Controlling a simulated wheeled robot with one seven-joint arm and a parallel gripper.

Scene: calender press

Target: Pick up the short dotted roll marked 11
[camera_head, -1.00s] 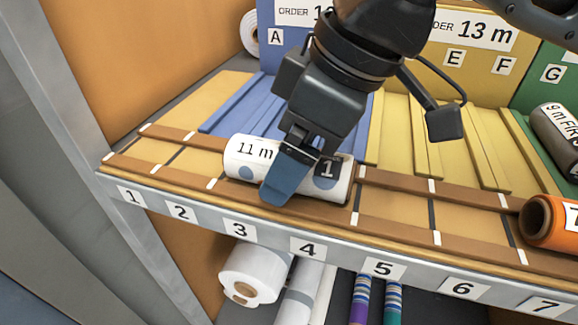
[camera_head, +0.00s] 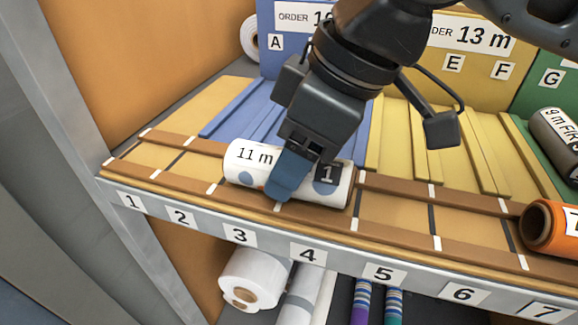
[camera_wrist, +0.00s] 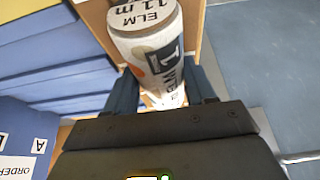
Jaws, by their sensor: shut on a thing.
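The short dotted roll (camera_head: 247,165) is white with blue-grey dots, an "11 m" label and a dark "1" mark. It lies along the brown front rails of the shelf, above the number tags 3 and 4. My gripper (camera_head: 284,180) is shut on the roll near its middle, with one blue finger in front of it. The other finger is hidden behind the roll in the head view. In the wrist view, the roll (camera_wrist: 146,40) shows "ELM 11 m" and sits between the two blue fingers (camera_wrist: 165,90).
An orange roll (camera_head: 541,226) lies at the right on the same rails, and a dark roll (camera_head: 556,140) lies behind it. Blue and yellow slats rise behind my gripper. A white roll (camera_head: 250,275) and striped rolls (camera_head: 376,302) are on the lower shelf. The rails at left are clear.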

